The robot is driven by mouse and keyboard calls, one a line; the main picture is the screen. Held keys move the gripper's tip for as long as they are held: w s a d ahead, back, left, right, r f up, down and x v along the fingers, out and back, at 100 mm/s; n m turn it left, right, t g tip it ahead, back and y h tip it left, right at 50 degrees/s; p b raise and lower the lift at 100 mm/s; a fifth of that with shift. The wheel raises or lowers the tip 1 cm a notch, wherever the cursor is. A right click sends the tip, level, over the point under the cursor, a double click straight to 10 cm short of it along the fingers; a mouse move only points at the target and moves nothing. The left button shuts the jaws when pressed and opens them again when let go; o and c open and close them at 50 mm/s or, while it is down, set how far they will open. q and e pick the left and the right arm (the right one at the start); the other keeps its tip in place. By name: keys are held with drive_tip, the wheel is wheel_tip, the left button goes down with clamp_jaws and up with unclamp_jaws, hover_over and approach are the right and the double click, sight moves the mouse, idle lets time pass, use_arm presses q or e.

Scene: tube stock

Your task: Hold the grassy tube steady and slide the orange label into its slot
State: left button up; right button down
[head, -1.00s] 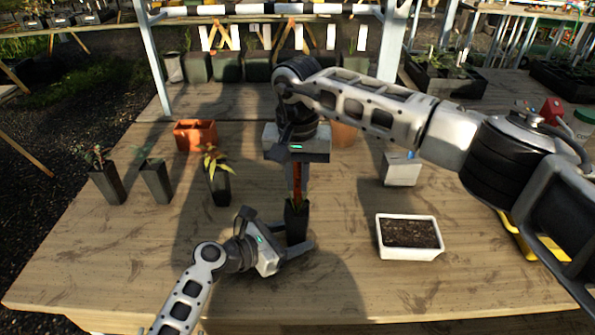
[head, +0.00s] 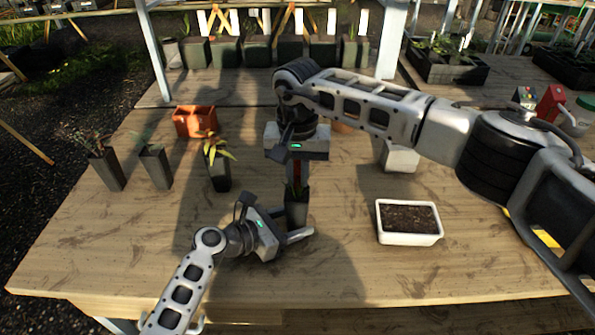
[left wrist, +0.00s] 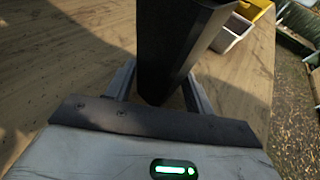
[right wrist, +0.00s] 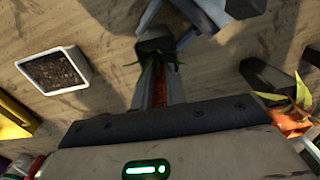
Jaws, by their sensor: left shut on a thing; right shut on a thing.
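The grassy tube (head: 297,213) is a dark, square, tapered pot with thin green leaves at its top, standing on the table. My left gripper (head: 290,232) is shut around its lower part; the tube also shows between its fingers in the left wrist view (left wrist: 172,45). My right gripper (head: 297,183) points down from above, shut on the orange label (head: 297,171). In the right wrist view the label (right wrist: 160,92) is upright between the fingers, close to the leaves and the tube's rim. Its lower end and the slot are hidden, so I cannot tell whether it is in.
Several other dark tubes with plants, one with yellow-green leaves (head: 218,166), stand to the left. An orange pot (head: 194,121) is behind them. A white soil tray (head: 409,238) sits right of the tube. Labelled tubes line the back. The front table is clear.

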drive_tip(key=shift+f, duration=0.2)
drive_tip(key=c, duration=1.3)
unclamp_jaws()
drive_tip(key=shift+c, duration=0.2)
wheel_tip(320, 180, up, 12)
use_arm(q)
drive_tip(key=o, duration=0.9)
drive_tip(key=shift+c, duration=0.2)
